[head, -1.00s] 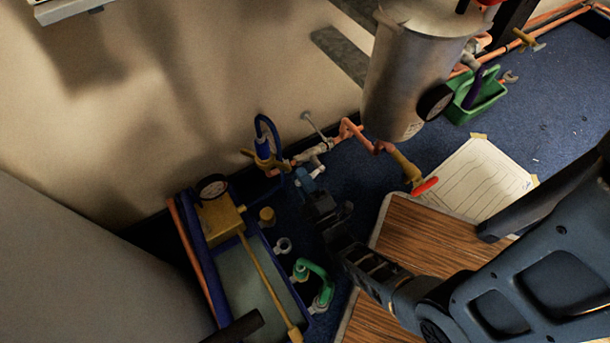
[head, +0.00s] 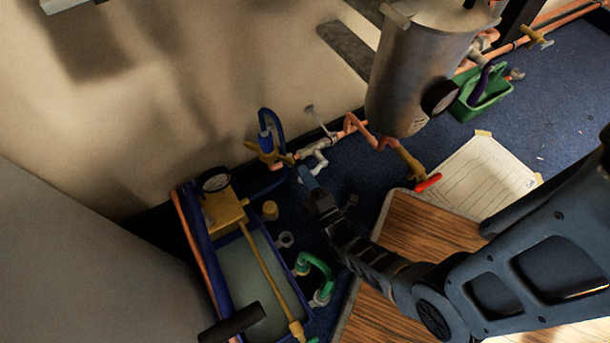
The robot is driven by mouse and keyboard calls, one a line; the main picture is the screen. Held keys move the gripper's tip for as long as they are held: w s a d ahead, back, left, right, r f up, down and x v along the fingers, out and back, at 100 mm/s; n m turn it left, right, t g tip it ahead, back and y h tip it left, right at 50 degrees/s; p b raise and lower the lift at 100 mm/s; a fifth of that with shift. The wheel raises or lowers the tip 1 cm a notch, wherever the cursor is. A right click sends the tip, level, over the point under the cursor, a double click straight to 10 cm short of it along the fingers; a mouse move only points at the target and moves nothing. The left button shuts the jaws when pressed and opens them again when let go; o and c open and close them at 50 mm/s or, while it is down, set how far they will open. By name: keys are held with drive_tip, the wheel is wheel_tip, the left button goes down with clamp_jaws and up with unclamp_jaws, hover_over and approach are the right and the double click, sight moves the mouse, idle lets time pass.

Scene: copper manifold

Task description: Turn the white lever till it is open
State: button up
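The white lever (head: 317,161) is on a pale valve (head: 316,148) in the copper pipe run, low along the wall near the middle of the head view. My gripper (head: 310,182) is just below the lever in the picture, with its blue tip close to the lever's lower end. I cannot tell whether they touch. The view is from behind and above, so the gap between the fingers is not clear and I cannot tell whether they are open or shut.
A valve with a blue hose (head: 266,140) is left of the lever. A grey tank (head: 418,75) hangs to the right, above a red-handled brass valve (head: 427,182). A blue tray (head: 297,305) with a brass pump block (head: 225,208) and a green fitting (head: 322,264) lie lower left.

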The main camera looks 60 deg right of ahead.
drive_tip(key=o, duration=0.3)
drive_tip(key=shift+f, duration=0.1)
